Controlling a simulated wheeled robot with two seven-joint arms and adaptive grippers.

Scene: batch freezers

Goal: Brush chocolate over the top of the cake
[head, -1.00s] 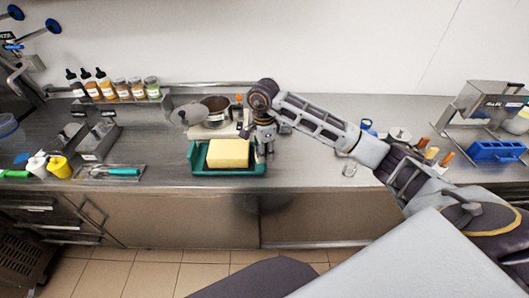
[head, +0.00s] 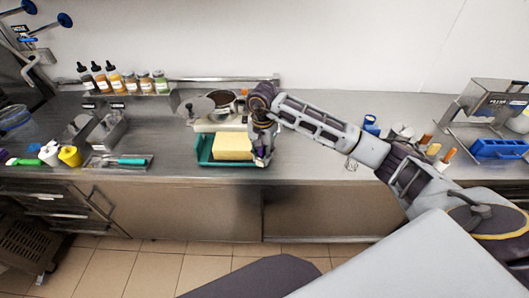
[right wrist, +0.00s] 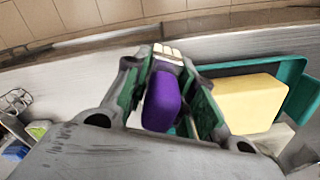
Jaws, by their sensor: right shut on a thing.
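The cake (head: 233,145) is a plain yellow block in a teal tray (head: 208,162) on the steel counter. It also shows at the right of the right wrist view (right wrist: 248,103). My right gripper (head: 261,158) is at the tray's right end, beside the cake. In the right wrist view its fingers (right wrist: 165,95) are shut on a brush with a purple handle (right wrist: 161,102) and pale bristles (right wrist: 168,54). A pot (head: 220,102) with dark brown content stands behind the tray. My left gripper is out of view.
A tray with a teal-handled tool (head: 130,161) lies left of the cake, near squeeze bottles (head: 69,156). Several jars and bottles (head: 130,82) line the back. A blue container (head: 497,149) is at far right. The counter's front edge runs close by the cake tray.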

